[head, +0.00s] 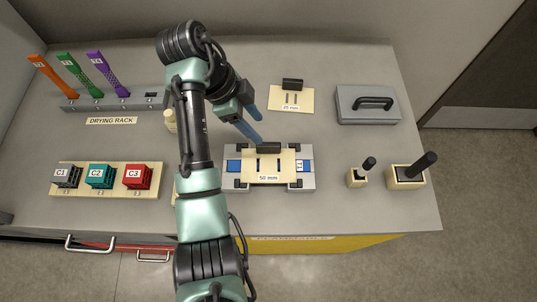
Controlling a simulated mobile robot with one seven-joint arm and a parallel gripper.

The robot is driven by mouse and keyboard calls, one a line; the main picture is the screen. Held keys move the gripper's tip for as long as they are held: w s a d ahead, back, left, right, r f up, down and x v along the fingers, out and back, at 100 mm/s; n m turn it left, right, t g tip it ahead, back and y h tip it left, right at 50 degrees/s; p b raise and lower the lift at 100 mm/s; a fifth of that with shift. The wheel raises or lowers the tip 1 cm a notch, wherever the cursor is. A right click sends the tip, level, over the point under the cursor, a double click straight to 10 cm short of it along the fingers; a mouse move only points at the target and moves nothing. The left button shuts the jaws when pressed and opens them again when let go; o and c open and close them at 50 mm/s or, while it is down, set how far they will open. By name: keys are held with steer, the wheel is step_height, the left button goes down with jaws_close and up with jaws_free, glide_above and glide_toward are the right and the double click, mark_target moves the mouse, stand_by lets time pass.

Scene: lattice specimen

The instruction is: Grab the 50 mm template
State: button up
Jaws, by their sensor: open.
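A smaller template (304,99) with its own black handle lies behind. A grey box with a handle (368,105) is back right; block holders with black-handled tools (407,175) stand right. A drying rack (110,103) and cube tray (155,181) are left. My arm hides the middle-left.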

mark_target(268, 144)
steer(key=b+x, duration=0.2)
steer(key=x, duration=0.2)
steer(key=shift+f, duration=0.25)
steer(key=shift+a+p+x, duration=0.15)
steer(key=shift+p+x, duration=0.2)
steer(key=shift+x, duration=0.95)
steer(key=shift+a+p+x, duration=0.15)
steer(key=shift+p+x, duration=0.2)
steer(key=shift+x, duration=0.95)
steer(key=shift+s+f, duration=0.1)
steer(key=shift+s, duration=0.05)
jaws_close()
